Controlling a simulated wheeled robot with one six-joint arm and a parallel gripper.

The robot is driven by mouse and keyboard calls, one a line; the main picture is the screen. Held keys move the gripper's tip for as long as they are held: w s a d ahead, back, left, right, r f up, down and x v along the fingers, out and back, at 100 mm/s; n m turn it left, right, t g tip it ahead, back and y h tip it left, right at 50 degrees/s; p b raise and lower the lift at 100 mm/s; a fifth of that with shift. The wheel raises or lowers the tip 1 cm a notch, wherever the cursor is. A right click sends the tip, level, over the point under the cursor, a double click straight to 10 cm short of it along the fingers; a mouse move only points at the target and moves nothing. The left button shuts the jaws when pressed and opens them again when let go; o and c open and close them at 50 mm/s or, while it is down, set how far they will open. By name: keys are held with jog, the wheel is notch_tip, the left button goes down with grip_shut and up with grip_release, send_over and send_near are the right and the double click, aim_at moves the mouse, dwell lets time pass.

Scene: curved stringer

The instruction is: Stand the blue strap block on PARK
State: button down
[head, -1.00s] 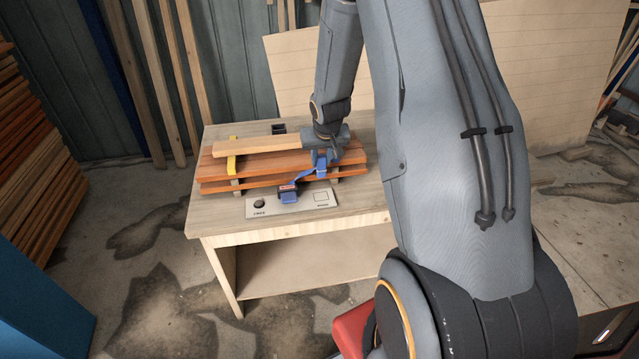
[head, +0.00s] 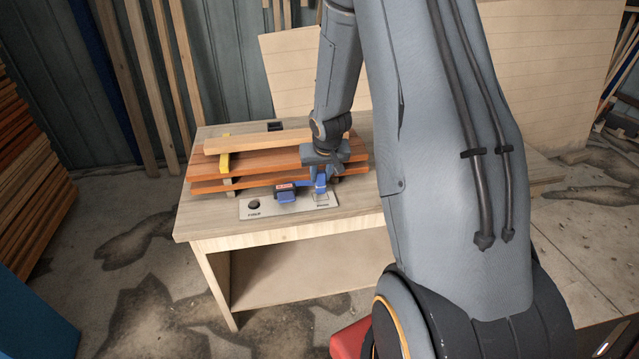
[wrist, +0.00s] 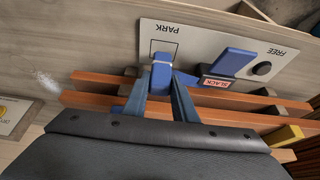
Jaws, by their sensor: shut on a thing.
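My gripper (head: 322,166) is shut on the blue strap block (head: 320,183), with a finger on each side of it. In the wrist view the block (wrist: 161,76) shows between the fingertips, and its end overlaps the PARK square (wrist: 166,46) outlined on the grey plate. Whether it touches the plate I cannot tell. A second blue piece with a red SLACK label (wrist: 216,83) sits beside it, towards FREE; it also shows in the head view (head: 286,193). A blue strap appears to run between the two, partly hidden by my fingers.
The grey plate (head: 275,209) lies along the bench's (head: 200,222) front edge, with a black knob (head: 254,204) at FREE. A small black box (head: 275,126) stands behind.

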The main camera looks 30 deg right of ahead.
jog(key=shift+f+b, duration=0.4)
jog(key=shift+f, duration=0.2)
jog(key=shift+f, duration=0.15)
jog(key=c, duration=1.4)
grip_release()
jog(key=shift+c, duration=0.2)
jog(key=p+v, duration=0.7)
jog(key=v, duration=0.3)
jog(key=s+a+r+n+g, duration=0.1)
jog(key=s+a+r, duration=0.5)
jog(key=s+a, duration=0.2)
jog(key=s+a+r+n+g+y, duration=0.1)
jog(key=s+a+r+n, duration=0.1)
jog(key=s+a+r, duration=0.5)
jog(key=s+a+p, duration=0.1)
jog(key=s, duration=0.3)
